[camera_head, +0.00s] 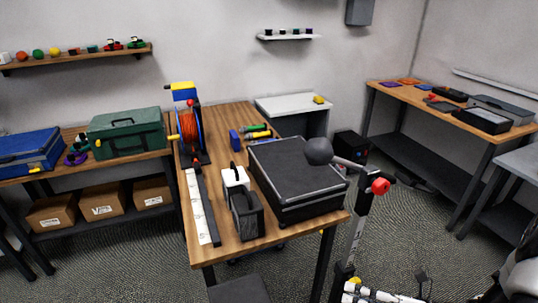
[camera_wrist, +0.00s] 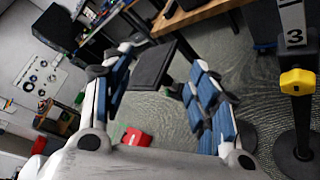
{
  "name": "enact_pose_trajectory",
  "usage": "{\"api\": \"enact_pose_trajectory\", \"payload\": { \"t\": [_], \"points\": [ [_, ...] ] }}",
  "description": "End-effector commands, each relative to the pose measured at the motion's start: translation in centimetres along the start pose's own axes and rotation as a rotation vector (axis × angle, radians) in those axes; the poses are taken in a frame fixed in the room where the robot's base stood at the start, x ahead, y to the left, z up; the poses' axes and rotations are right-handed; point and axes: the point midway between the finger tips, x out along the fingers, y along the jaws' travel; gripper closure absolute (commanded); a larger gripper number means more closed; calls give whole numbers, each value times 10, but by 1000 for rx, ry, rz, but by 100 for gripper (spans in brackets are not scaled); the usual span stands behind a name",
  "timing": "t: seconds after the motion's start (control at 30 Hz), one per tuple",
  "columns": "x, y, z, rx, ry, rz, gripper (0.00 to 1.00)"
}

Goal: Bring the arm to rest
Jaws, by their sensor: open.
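My gripper (camera_wrist: 160,72) fills the middle of the wrist view, with its two blue-padded fingers spread wide apart. Nothing is held between the fingers; a dark flat panel and grey floor show beyond them. The wrist view is strongly tilted. In the head view, a dark and white part of my arm appears at the lower right edge. White and black parts also show at the bottom edge there, but I cannot tell whether they are my gripper.
A post stand (camera_head: 356,232) with a red knob rises before the wooden table (camera_head: 225,238). A black case (camera_head: 296,170), cable reel (camera_head: 190,130) and black holder (camera_head: 245,215) occupy that table. In the wrist view, a post (camera_wrist: 293,30) numbered 3 stands right; a red object (camera_wrist: 135,137) lies lower down.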

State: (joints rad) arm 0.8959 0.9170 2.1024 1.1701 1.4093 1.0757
Motion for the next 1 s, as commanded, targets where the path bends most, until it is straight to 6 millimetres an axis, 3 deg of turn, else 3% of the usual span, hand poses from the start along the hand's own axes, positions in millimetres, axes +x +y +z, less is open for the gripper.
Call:
{"api": "enact_pose_trajectory", "payload": {
  "t": [0.03,0.1,0.4,0.7,1.0],
  "points": [
    [8,24,4,-129,99,7,46],
    [16,52,2,-299,227,23,46],
    [23,150,-23,-1058,739,149,46],
    [-2,211,-41,-1837,1204,340,46],
    [-32,250,-33,-2516,1602,516,46]
  ]
}}
